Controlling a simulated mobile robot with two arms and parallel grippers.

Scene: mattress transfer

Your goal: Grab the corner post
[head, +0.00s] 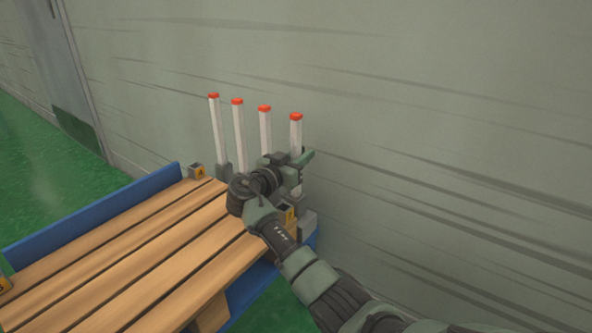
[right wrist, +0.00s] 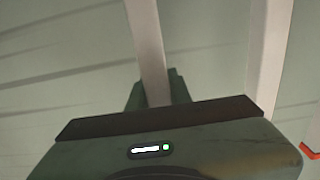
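Several white posts with red caps stand upright in a row along the wall behind the pallet's far right end. The rightmost corner post (head: 296,133) is the nearest to my right gripper (head: 297,161), whose fingers are at its middle height. In the right wrist view, the fingers (right wrist: 157,92) lie close against both sides of a white post (right wrist: 147,35), with no clear gap, so the gripper looks shut on it. The post's lower part is partly hidden by the gripper. My left gripper is out of view.
A wooden-slatted pallet (head: 150,243) with a blue side rail (head: 100,222) lies to the left, under my right arm. The grey wall (head: 430,110) is close behind the posts. Green floor is open at left.

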